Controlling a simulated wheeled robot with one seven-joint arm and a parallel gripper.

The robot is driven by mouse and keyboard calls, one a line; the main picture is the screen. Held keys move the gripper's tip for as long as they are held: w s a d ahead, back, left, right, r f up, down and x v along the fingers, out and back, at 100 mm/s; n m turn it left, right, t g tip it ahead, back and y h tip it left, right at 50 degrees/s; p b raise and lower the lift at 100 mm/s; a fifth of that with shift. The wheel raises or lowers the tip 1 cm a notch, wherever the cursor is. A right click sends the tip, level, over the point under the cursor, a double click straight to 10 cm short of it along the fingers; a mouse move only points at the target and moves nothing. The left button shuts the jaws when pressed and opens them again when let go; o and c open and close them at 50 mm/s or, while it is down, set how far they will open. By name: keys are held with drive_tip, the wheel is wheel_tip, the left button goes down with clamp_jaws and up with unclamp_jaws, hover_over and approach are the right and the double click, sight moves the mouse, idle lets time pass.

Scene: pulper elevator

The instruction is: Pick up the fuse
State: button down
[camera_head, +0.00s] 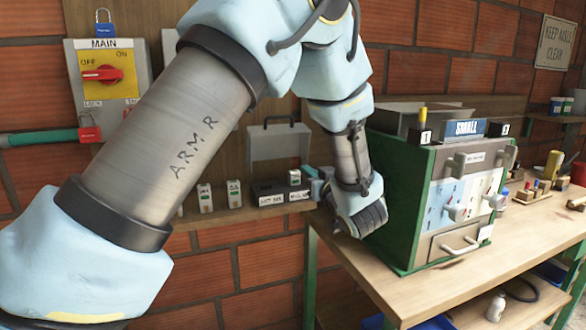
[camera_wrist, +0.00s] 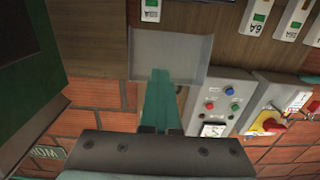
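Several small white fuses with green marks stand along a wooden wall shelf in the head view, among them one fuse (camera_head: 205,197) and another fuse (camera_head: 234,194). A further fuse (camera_head: 294,177) stands at the dark labelled holder, close to my gripper (camera_head: 312,173). In the wrist view, which looks upside down, one fuse (camera_wrist: 152,9) is cut by the top edge, and a fuse marked 6A (camera_wrist: 256,16) is to its right. The teal fingers of my gripper (camera_wrist: 160,75) point towards the first one, apart from it. They overlap, so their opening is unclear. No fuse shows between them.
The dark holder (camera_head: 268,195) has white labels. A grey panel with a handle (camera_head: 279,142) stands behind it. The green machine (camera_head: 400,200) on the workbench (camera_head: 430,290) is close to the right of my wrist. The yellow main switch (camera_head: 105,75) is on the left wall.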

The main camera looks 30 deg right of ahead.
drive_tip(key=shift+s+a, duration=0.15)
drive_tip(key=shift+s, duration=1.2)
drive_tip(key=shift+s+a, duration=0.15)
drive_tip(key=shift+s, duration=1.15)
drive_tip(key=c, duration=1.5)
unclamp_jaws()
drive_tip(key=shift+c, duration=0.2)
drive_tip(key=o, duration=1.2)
